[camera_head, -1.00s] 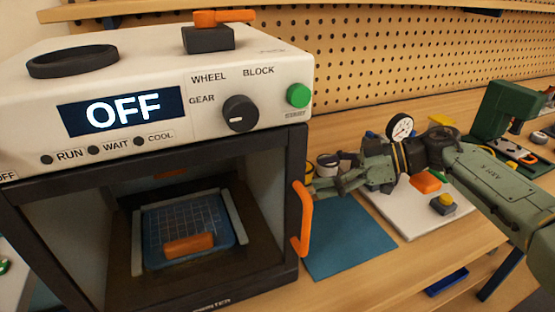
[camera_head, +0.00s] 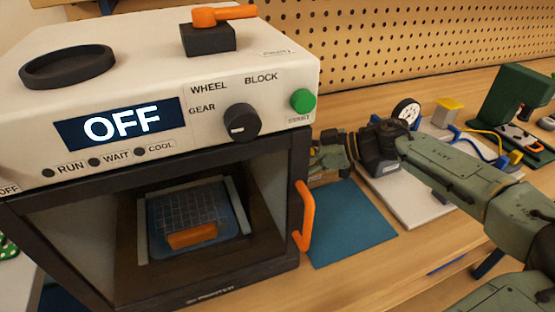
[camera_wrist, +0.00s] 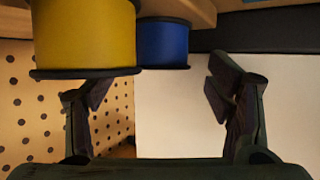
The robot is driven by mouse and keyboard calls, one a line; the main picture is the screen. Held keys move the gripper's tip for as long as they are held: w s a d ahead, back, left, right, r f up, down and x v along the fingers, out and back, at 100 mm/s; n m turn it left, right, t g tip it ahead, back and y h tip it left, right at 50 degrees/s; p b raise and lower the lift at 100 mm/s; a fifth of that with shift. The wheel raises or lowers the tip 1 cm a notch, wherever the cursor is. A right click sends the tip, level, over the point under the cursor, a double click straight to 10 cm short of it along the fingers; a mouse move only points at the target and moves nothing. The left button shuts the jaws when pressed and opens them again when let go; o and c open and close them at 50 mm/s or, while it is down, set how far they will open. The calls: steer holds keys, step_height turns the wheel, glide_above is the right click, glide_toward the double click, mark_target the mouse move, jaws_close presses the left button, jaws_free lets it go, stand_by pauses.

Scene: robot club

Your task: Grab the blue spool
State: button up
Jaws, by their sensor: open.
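The blue spool (camera_wrist: 162,42) shows at the top middle of the wrist view, with a dark flange at its lower edge. A larger yellow spool (camera_wrist: 84,34) stands to its left and overlaps its left side. My gripper (camera_wrist: 160,84) is open and empty, its two dark fingers spread apart below the spools in the picture. The blue spool lies between the fingers' directions, beyond their tips, not touched. In the head view my gripper (camera_head: 324,158) is partly hidden at the printer's right edge, and I cannot make out the blue spool there.
The white printer (camera_head: 215,78) with its orange handle (camera_head: 305,216) stands close left of my gripper. A pegboard (camera_head: 400,40) rises behind. A blue mat (camera_head: 350,232) lies clear in front. A green machine (camera_head: 510,100) stands at the right.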

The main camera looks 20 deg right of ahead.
steer(key=shift+w+a+f, duration=0.3)
steer(key=shift+a, duration=0.15)
steer(key=shift+c, duration=0.6)
steer(key=c, duration=1.2)
